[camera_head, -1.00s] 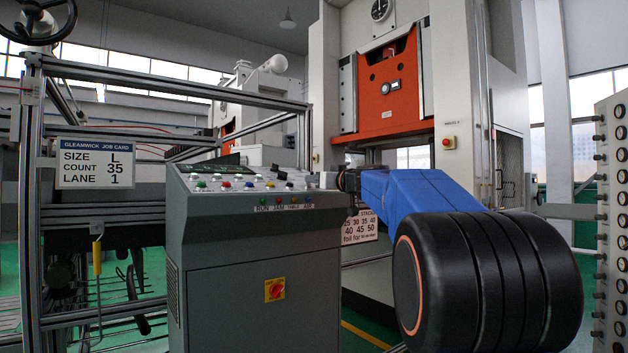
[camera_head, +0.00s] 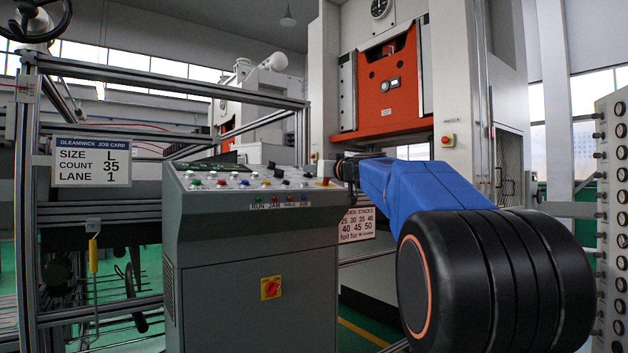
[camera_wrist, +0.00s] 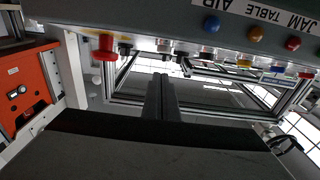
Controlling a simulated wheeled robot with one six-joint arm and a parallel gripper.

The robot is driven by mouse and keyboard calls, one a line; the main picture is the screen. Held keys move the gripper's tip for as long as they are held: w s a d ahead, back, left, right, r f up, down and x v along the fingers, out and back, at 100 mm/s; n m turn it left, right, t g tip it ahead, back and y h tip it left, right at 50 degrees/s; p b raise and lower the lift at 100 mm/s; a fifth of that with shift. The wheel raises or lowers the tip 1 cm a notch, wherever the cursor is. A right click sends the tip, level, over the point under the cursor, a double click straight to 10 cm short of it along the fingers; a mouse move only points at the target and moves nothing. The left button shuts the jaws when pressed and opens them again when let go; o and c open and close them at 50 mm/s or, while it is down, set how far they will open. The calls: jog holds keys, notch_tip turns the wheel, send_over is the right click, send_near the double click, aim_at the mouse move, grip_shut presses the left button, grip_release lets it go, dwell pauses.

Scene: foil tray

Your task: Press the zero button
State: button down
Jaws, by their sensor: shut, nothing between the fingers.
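The grey control console (camera_head: 250,270) stands in the middle of the head view, with several coloured buttons on its sloped top panel (camera_head: 225,184). No label reading zero is legible, so I cannot tell which button it is. My gripper (camera_head: 338,170) is at the right end of the panel, small and partly hidden by its dark wrist. In the wrist view my gripper (camera_wrist: 163,82) is shut and empty, its fingers pointing toward the panel's row of buttons. A red mushroom button (camera_wrist: 105,47) is left of the fingertips; it also shows in the head view (camera_head: 323,182).
Lamps labelled RUN, JAM, TABLE and AIR line the console's front edge. A red switch on yellow (camera_head: 271,288) is lower down. A job card (camera_head: 91,162) reads size L, count 35, lane 1. The orange-fronted press (camera_head: 385,90) stands behind. A knobbed panel (camera_head: 613,220) is at right.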

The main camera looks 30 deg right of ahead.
jog(key=s, duration=1)
jog(key=shift+d, duration=0.15)
jog(key=shift+s, duration=0.1)
dwell(0.4)
jog(key=s+a+f+g+y, duration=0.2)
jog(key=s+a+f+g, duration=0.25)
jog(key=a+f, duration=0.85)
jog(key=s+a+f+g+y, duration=0.1)
jog(key=s+a+f+g, duration=0.4)
jog(key=a+f, duration=0.75)
jog(key=s+f+g+h, duration=0.1)
jog(key=s+f+g, duration=0.1)
jog(key=s+f, duration=0.9)
jog(key=s+f+g+h, duration=0.2)
jog(key=s+f, duration=0.9)
jog(key=f, duration=0.6)
jog(key=shift+s+a+f+h, duration=0.2)
jog(key=shift+s+a+h, duration=0.1)
